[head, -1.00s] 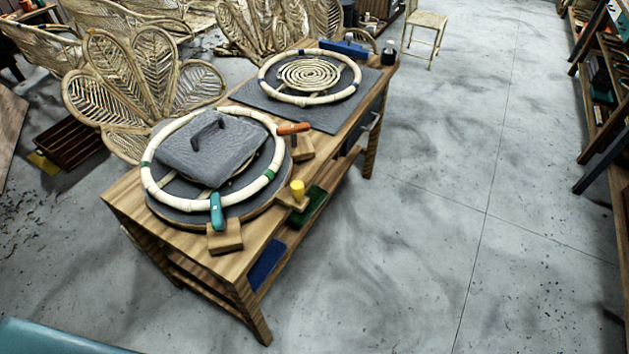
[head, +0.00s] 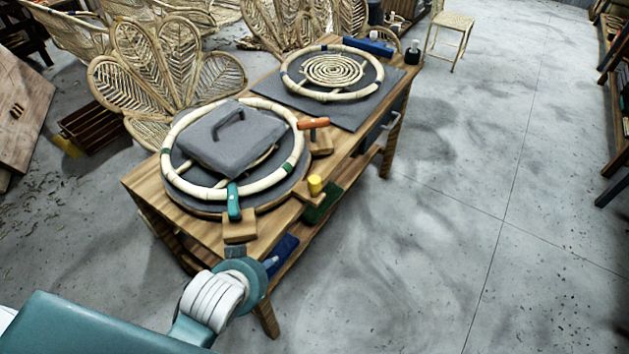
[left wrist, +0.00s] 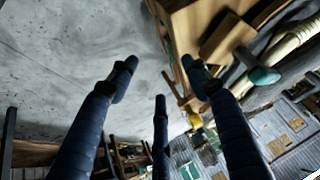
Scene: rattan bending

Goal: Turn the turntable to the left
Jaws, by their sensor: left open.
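The round turntable (head: 272,198) lies on the near end of the wooden bench. A pale rattan ring (head: 296,158) rests on it, with a grey slab (head: 230,145) with a handle on top. Clamps with a teal handle (head: 233,202) and an orange handle (head: 314,123) sit at its rim, and a yellow knob (head: 315,184) stands beside it. My left arm reaches up from the bottom left to the bench's near corner; its fingers are not clear in the head view. In the left wrist view my left gripper (left wrist: 160,80) is open and empty, beside a wooden block (left wrist: 228,38) and the teal handle (left wrist: 265,76).
A second rattan ring (head: 372,84) with a coil lies on a dark mat (head: 345,113) at the bench's far end. Rattan chair backs (head: 150,60) stand behind the bench. The floor (head: 430,250) right of the bench is clear.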

